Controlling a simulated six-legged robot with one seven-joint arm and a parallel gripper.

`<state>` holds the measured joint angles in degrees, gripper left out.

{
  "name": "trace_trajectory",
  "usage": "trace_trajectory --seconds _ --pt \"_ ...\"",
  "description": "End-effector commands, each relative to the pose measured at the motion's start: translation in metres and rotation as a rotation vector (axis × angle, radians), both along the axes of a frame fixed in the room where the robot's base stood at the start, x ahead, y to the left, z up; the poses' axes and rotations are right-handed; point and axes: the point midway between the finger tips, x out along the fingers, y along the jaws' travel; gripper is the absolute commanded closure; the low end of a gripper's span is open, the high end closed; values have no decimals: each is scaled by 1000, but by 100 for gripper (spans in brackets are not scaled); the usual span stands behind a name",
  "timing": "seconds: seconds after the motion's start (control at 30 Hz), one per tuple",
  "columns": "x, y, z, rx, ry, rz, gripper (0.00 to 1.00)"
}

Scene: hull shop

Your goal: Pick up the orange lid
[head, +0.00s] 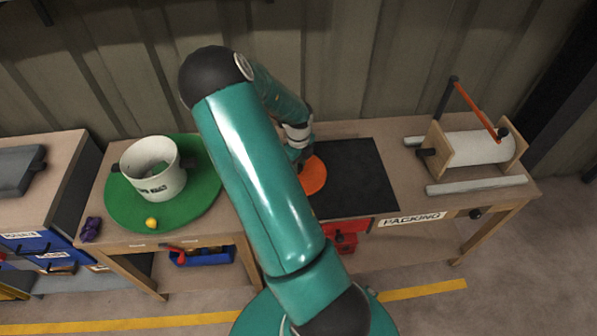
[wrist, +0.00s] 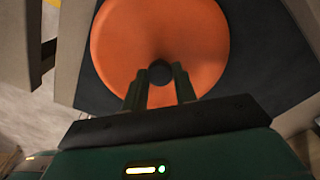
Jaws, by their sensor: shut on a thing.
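The orange lid (head: 313,176) is a flat round disc over the black mat (head: 357,178) on the bench, partly hidden behind my arm in the head view. In the wrist view the lid (wrist: 160,38) fills the upper middle, with a dark knob (wrist: 160,72) at its centre. My gripper (wrist: 161,80) has its two fingers on either side of that knob and is shut on it. My gripper in the head view is mostly hidden by my arm. I cannot tell whether the lid touches the mat or is just above it.
Left of my arm, a white pot (head: 153,172) stands on a green round board (head: 200,205) with a yellow ball (head: 151,223). A paper roll holder (head: 478,148) with an orange-handled bar stands at the right of the bench. An open red drawer (head: 345,232) is below the mat.

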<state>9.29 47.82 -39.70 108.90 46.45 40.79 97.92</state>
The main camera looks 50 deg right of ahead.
Motion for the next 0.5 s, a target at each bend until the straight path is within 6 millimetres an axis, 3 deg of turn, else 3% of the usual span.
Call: trace_trajectory --seconds 0.27,0.5 --pt "1 0 4 -1 -1 0 95" --pt "1 0 29 -1 -3 1 95"
